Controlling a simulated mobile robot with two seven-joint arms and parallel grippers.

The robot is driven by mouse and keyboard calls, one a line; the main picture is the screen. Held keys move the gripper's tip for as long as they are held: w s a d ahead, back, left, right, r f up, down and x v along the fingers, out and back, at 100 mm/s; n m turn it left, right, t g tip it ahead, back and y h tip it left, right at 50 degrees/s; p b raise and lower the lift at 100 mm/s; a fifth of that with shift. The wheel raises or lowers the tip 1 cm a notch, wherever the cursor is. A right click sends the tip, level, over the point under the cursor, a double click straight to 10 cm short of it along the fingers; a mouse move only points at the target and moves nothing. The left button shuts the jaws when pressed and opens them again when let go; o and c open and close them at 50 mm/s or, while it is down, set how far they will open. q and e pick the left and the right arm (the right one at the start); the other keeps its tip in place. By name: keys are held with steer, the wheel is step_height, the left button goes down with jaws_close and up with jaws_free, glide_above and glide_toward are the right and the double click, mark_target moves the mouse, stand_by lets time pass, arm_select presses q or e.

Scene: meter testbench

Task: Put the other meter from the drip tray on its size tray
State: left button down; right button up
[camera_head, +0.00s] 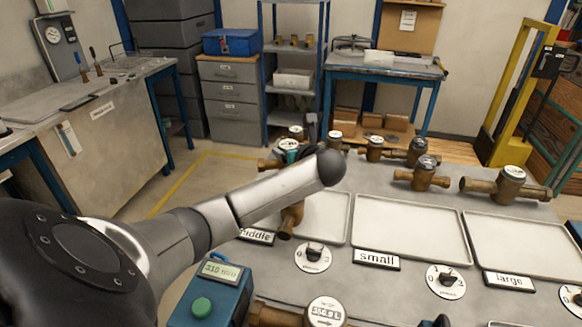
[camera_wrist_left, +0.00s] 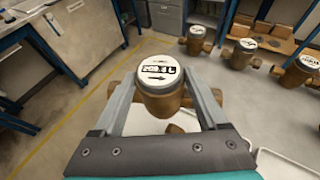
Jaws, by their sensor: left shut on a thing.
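My left gripper (camera_wrist_left: 162,88) is shut on a brass meter (camera_wrist_left: 160,104) with a round white dial, held between its two fingers. In the head view this meter (camera_head: 268,163) is partly hidden behind my arm, near the left end of the table. The size trays are labelled middle (camera_head: 330,215), small (camera_head: 405,220) and large (camera_head: 525,240). Small and large look empty. A brass piece (camera_head: 290,220) shows below my forearm at the middle tray, mostly hidden. Another brass meter (camera_head: 325,312) is cut off at the bottom edge. I cannot make out the drip tray. My right gripper is not in view.
Several brass meters stand behind the trays, among them one behind small (camera_head: 420,172) and one behind large (camera_head: 510,185). A blue box with a green button (camera_head: 203,307) and display stands at the front left. Round dials with knobs sit along the front. Open floor lies left of the table.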

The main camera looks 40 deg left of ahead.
arm_select(q)
step_height(320, 180, down, 4)
steer(key=shift+f+b, duration=0.1)
steer(key=shift+b, duration=0.4)
jaws_free()
steer(key=p+v, duration=0.2)
steer(key=v, duration=1)
steer(key=shift+p, duration=0.3)
steer(key=shift+s+f, duration=0.1)
